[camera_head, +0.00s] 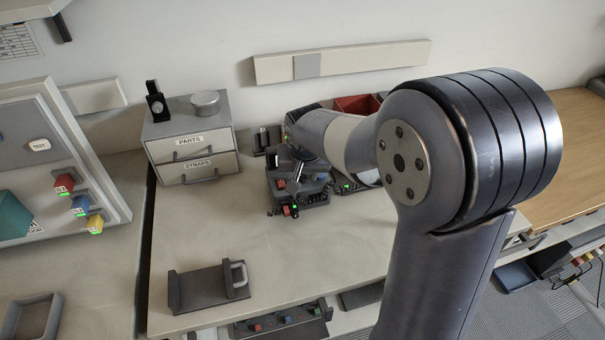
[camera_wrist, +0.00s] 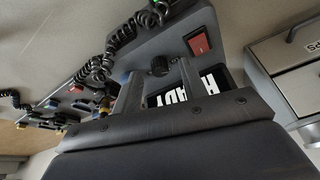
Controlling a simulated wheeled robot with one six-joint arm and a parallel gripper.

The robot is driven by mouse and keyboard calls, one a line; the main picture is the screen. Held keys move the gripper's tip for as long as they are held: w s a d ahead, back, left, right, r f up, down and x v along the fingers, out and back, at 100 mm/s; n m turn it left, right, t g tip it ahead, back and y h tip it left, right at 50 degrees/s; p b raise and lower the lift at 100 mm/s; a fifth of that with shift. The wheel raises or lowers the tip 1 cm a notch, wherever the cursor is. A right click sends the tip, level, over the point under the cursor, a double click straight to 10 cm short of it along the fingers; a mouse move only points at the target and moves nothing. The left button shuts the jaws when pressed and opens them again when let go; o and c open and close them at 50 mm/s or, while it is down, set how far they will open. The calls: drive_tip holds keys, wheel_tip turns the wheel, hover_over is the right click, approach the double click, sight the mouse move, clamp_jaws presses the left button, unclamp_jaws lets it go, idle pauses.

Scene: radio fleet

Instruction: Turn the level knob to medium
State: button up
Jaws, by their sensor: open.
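In the wrist view a small black round knob (camera_wrist: 160,66), likely the level knob, sits on a dark grey unit (camera_wrist: 153,43). A red rocker switch (camera_wrist: 198,43) is to its right, and a display reading "READY" (camera_wrist: 205,84) is partly hidden behind my finger. My gripper (camera_wrist: 159,69) is open, with one finger on each side of the knob in the picture. I cannot tell whether the fingers touch it. The knob's marks are not readable. In the head view my gripper (camera_head: 299,172) is over the dark units at the back of the table, and the knob is hidden.
Coiled black cords (camera_wrist: 120,40) and more units lie left in the wrist view. A grey drawer box (camera_head: 193,140) labelled PARTS and STRAPS stands left of my gripper. A dark holder (camera_head: 208,288) sits at the table's front. The table between is clear.

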drive_tip(key=shift+w+f, duration=0.2)
drive_tip(key=shift+f, duration=0.2)
drive_tip(key=shift+c, duration=0.2)
clamp_jaws()
